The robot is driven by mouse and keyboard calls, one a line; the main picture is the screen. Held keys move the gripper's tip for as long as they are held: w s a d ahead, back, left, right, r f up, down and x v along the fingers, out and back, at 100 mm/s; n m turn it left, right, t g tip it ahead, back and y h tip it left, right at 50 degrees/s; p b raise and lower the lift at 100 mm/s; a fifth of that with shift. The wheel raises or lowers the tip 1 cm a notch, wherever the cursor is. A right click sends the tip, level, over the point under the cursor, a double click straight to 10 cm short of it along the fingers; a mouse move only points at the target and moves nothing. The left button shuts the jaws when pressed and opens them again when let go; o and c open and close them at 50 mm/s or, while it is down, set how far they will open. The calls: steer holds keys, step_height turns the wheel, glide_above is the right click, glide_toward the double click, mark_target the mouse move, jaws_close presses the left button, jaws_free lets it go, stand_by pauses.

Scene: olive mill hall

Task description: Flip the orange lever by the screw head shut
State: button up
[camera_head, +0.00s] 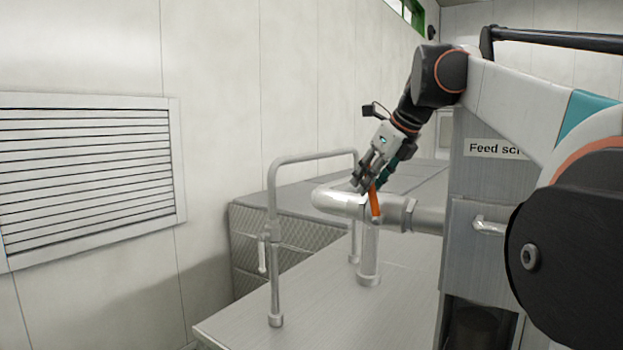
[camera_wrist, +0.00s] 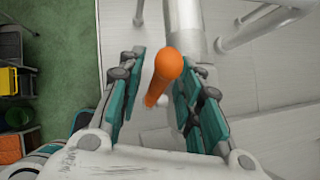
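The orange lever (camera_head: 375,202) stands up steeply at the pipe joint by the screw head, below my gripper (camera_head: 366,181). In the wrist view, the lever (camera_wrist: 164,68) shows its rounded orange end between the two teal-padded fingers of my gripper (camera_wrist: 168,64). The fingers are apart, with a clear gap on the lever's left and a narrower one on its right; I cannot tell whether the right finger touches it. The metal pipe (camera_head: 342,200) bends beside the lever and runs right toward the cabinet. The lever's lower end is partly hidden in the wrist view.
A bent metal rail (camera_head: 272,205) rises from the steel table top (camera_head: 330,310) left of the lever. The cabinet labelled "Feed sc…" (camera_head: 493,148), with a handle (camera_head: 490,226), stands right. A louvred vent (camera_head: 90,175) is on the left wall. Crates (camera_wrist: 9,80) stand on green floor.

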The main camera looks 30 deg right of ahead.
steer(key=v, duration=1.2)
